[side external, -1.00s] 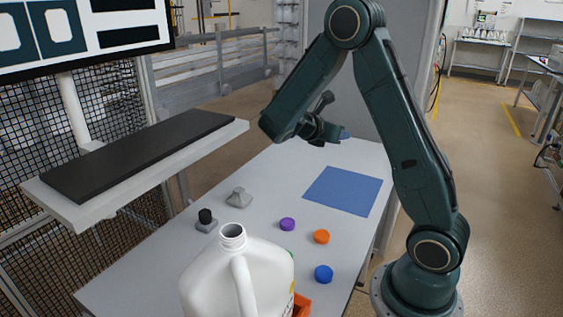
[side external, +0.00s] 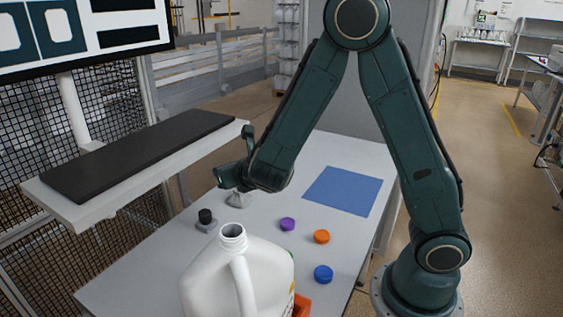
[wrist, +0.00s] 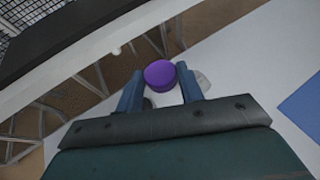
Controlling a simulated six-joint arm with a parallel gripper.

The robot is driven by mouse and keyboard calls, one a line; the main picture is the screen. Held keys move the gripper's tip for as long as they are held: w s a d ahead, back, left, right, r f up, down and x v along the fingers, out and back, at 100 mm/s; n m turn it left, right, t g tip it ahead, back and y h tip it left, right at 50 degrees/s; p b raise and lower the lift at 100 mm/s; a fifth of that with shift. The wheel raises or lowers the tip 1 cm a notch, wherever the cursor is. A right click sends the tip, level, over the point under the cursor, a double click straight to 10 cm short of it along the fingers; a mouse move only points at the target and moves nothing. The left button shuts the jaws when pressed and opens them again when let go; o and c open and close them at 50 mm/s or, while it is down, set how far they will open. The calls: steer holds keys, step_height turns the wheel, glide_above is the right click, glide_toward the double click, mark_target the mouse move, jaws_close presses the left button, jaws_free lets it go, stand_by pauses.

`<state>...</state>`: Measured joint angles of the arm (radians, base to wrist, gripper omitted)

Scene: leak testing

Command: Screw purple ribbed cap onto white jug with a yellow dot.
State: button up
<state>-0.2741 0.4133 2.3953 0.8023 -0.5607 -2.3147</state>
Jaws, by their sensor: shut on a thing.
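My gripper (side external: 228,178) is above the left part of the table, near the grey cone-shaped piece. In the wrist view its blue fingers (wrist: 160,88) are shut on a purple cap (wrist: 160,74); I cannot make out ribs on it. The held cap does not show clearly in the side view. The white jug (side external: 225,275) stands upright in the foreground, its open neck (side external: 232,233) bare and pointing up. My gripper is beyond the neck and higher, apart from it. A little yellow and green shows at the jug's right edge; I cannot tell a dot.
Another purple cap (side external: 287,224), an orange cap (side external: 321,236) and a blue cap (side external: 323,273) lie right of the jug. The grey cone piece (side external: 238,200) and a black-topped block (side external: 205,219) stand at left. A blue mat (side external: 343,190) lies clear at back right.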

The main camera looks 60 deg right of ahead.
steer(key=a+n+y, duration=0.1)
steer(key=a, duration=0.1)
steer(key=a+y, duration=0.1)
steer(key=a, duration=0.1)
steer(key=shift+a+n+t, duration=0.1)
steer(key=shift+n+t, duration=0.2)
steer(key=shift+n, duration=0.1)
steer(key=shift+w, duration=0.1)
stand_by(0.7)
steer(key=s+d+m+g+h, duration=0.2)
steer(key=d+m+h, duration=0.3)
steer(key=d, duration=0.6)
steer(key=s+d+r+m+g+h, duration=0.1)
steer(key=s+d+r+m+g, duration=0.1)
steer(key=s+d+m+g, duration=0.5)
steer(key=s+d+r+m+g+h, duration=0.2)
steer(key=s+d+m+g, duration=0.5)
steer(key=s+d+g, duration=0.2)
steer(key=s+d, duration=0.2)
steer(key=d, duration=0.1)
steer(key=shift+r+h, duration=0.2)
steer(key=shift+h, duration=0.1)
steer(key=shift+d, duration=0.1)
step_height(320, 180, down, 15)
steer(key=shift+f, duration=0.15)
